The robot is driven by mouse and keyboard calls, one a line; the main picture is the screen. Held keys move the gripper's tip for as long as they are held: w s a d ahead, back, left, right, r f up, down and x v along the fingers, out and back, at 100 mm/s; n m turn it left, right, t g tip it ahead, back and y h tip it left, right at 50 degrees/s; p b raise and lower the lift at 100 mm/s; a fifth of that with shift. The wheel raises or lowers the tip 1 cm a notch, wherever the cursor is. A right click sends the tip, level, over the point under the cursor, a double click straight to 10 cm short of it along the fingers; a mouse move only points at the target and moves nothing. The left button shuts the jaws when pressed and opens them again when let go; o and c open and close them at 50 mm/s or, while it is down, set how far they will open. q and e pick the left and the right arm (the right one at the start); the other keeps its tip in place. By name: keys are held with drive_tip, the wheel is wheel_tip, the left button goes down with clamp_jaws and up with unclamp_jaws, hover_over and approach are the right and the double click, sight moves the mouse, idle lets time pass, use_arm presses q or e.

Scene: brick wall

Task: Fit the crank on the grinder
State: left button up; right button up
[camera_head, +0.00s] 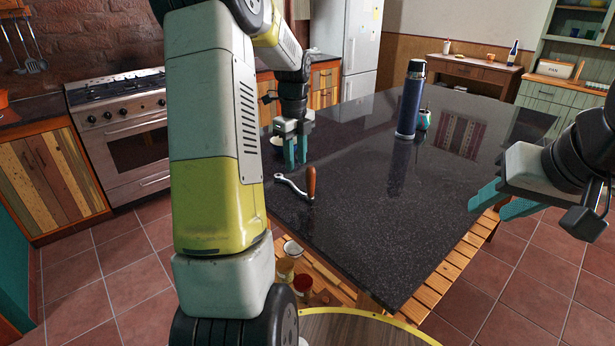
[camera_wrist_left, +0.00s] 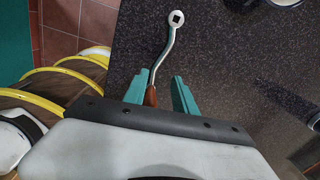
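The crank (camera_head: 296,187) lies on the dark table near its near left edge, with a bent metal arm and a brown wooden handle (camera_head: 311,182). In the left wrist view, its ring end with a square hole (camera_wrist_left: 176,17) points up the picture. The handle is partly hidden by my wrist. My left gripper (camera_head: 296,165) is open and empty above the table, just beyond the crank.
A small teal and white object (camera_head: 424,120) stands beside the cylinder. A white bowl or cup (camera_head: 278,142) is behind my left gripper. Several jars (camera_head: 285,268) sit below the table's near edge. The middle of the dark tabletop (camera_head: 370,220) is clear.

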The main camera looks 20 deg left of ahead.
sight(294, 185)
use_arm(q)
drive_tip(key=shift+w+a+f+m, duration=0.25)
drive_tip(key=shift+f+m, duration=0.1)
drive_tip(key=shift+f, duration=0.15)
drive_tip(key=shift+w+a+f+m, duration=0.25)
drive_tip(key=shift+f+m, duration=0.1)
drive_tip(key=shift+f, duration=0.1)
drive_tip(key=shift+f, duration=3.45)
clamp_jaws()
drive_tip(key=shift+r, duration=0.15)
drive_tip(key=shift+r, duration=2.9)
